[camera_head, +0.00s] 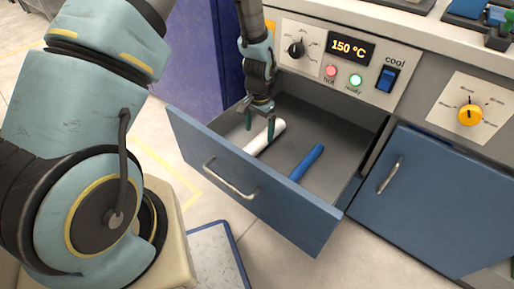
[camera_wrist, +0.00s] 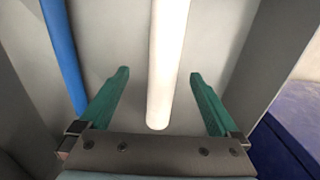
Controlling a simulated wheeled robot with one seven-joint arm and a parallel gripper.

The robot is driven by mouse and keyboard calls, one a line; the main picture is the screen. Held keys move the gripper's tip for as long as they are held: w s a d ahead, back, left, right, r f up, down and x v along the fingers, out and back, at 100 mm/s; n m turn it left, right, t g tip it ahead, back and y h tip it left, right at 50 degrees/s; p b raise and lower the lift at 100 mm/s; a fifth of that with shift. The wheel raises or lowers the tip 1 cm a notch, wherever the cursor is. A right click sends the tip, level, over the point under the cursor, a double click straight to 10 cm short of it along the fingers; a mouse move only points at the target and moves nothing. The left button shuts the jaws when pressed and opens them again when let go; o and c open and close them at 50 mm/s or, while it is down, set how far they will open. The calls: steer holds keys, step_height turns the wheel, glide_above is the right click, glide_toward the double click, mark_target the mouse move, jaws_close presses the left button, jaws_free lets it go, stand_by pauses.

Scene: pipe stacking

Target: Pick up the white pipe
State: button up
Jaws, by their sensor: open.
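The white pipe (camera_head: 265,137) lies in the open drawer (camera_head: 312,222), on the left side of its floor. My gripper (camera_head: 260,126) is over the pipe, with its green fingers pointing down into the drawer. In the wrist view my gripper (camera_wrist: 160,85) is open, and the white pipe (camera_wrist: 166,60) runs between the two fingers with a gap on each side. The pipe's near end shows close to the gripper's palm. Nothing is held. I cannot tell exactly how high the fingertips are above the drawer floor.
A blue pipe (camera_head: 306,163) lies in the same drawer to the right; it also shows in the wrist view (camera_wrist: 62,55). The drawer walls stand around both pipes. Above is a control panel (camera_head: 335,55) with knobs and a display reading 150 °C. A closed blue cabinet door (camera_head: 440,205) is at right.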

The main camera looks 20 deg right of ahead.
mark_target(257, 140)
steer(key=f, duration=0.2)
steer(key=f+b, duration=0.1)
steer(key=f, duration=0.3)
steer(key=shift+w+a+f, duration=0.2)
steer(key=shift+w+f, duration=0.05)
steer(key=shift+f, duration=0.05)
steer(key=shift+r, duration=0.1)
jaws_close()
stand_by(0.5)
